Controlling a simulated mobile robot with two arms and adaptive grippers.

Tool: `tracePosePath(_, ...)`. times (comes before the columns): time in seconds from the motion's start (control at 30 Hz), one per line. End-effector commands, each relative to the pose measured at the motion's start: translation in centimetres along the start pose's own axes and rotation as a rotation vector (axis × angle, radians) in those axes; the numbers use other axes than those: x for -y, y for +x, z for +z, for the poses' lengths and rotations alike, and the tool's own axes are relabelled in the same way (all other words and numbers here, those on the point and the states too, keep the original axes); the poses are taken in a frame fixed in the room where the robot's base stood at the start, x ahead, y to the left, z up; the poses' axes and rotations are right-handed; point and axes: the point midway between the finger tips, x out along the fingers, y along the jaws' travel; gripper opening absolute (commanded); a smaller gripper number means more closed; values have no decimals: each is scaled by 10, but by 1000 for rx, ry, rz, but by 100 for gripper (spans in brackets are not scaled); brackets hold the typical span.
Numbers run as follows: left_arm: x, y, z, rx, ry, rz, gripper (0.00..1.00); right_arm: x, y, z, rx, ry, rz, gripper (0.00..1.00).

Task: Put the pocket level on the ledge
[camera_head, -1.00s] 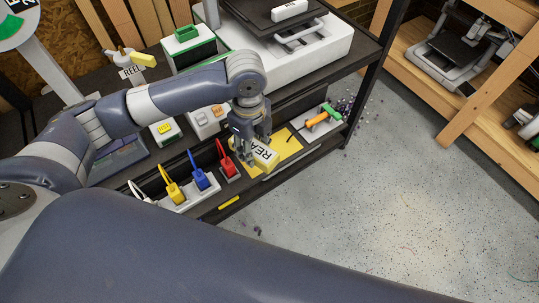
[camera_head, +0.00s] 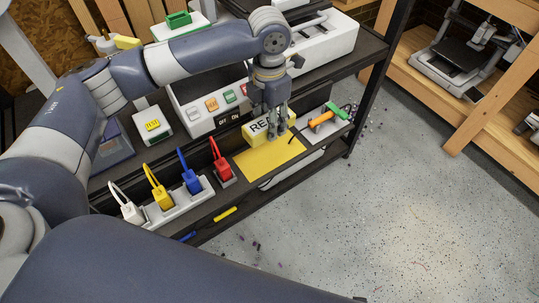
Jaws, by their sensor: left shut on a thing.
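My left gripper (camera_head: 270,122) points down and is shut on a yellow block (camera_head: 254,132). The block has a white label whose visible letters begin "RE"; the fingers hide part of it. The block is at the back edge of a yellow mat (camera_head: 262,165) on the dark bench; I cannot tell whether it touches. I cannot tell for sure which thing is the pocket level. A small yellow bar (camera_head: 225,214) lies along the bench's front strip (camera_head: 207,228), which may be the ledge. My right gripper is not in view.
White, yellow, blue and red plugs (camera_head: 192,184) with upright loops stand left of the mat. A tray (camera_head: 325,128) with an orange and green tool is to the right. A switch panel (camera_head: 215,105) stands behind. The floor at right is mostly clear.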

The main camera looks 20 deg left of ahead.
Motion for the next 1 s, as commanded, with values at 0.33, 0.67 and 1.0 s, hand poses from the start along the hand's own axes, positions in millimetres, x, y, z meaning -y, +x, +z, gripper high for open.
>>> tracePosePath(0.33,-1,54,0,-2,31,1,10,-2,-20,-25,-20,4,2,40)
tracePosePath(0.67,-1,93,0,-1,31,1,10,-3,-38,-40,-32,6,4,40)
tracePosePath(1.0,-1,99,1,1,31,2,10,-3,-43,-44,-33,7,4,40)
